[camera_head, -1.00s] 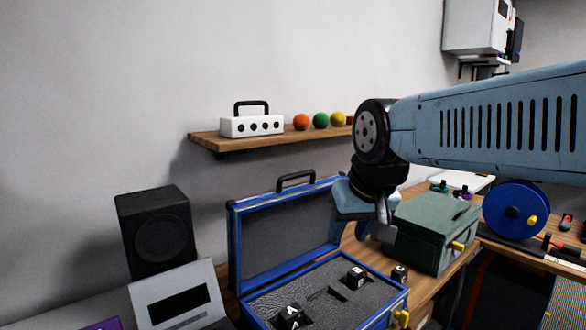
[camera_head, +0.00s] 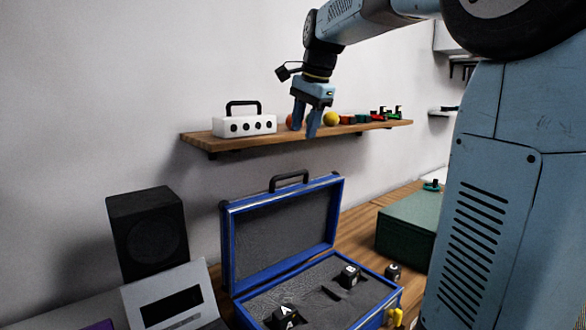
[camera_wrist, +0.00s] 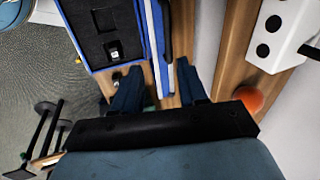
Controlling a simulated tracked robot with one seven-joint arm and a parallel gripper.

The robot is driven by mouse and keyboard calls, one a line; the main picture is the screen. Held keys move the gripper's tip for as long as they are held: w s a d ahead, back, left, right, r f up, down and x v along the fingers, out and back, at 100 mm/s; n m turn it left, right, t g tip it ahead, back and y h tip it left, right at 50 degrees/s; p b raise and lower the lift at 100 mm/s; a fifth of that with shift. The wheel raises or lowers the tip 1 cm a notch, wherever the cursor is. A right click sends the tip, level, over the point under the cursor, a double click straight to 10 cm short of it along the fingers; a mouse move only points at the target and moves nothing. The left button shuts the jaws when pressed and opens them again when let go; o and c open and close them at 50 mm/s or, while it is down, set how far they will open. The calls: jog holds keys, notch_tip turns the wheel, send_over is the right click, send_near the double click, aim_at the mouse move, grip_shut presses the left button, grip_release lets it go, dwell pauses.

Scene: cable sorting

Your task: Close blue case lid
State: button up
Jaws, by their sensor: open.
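The blue case (camera_head: 318,294) stands on the wooden bench with its lid (camera_head: 284,232) raised upright at the back, a black handle on the lid's top edge. The case's grey foam holds two black lettered cubes (camera_head: 349,276). My gripper (camera_head: 304,130) is open and empty, fingers pointing down, in front of the shelf and above the raised lid, apart from it.
A wooden shelf (camera_head: 200,139) on the wall carries a white box (camera_head: 245,126) and coloured balls close behind my gripper. A black speaker (camera_head: 148,235) and a grey panel (camera_head: 170,297) stand left of the case. A green box (camera_head: 408,228) and a small black cube (camera_head: 392,272) are to its right.

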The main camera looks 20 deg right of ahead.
aim_at(293, 174)
jog(key=shift+m, duration=0.5)
jog(key=x, duration=0.4)
jog(key=w+x, duration=0.1)
jog(key=x, duration=0.4)
jog(key=w+x, duration=0.1)
jog(key=x, duration=0.3)
jog(key=shift+a, duration=0.1)
grip_shut()
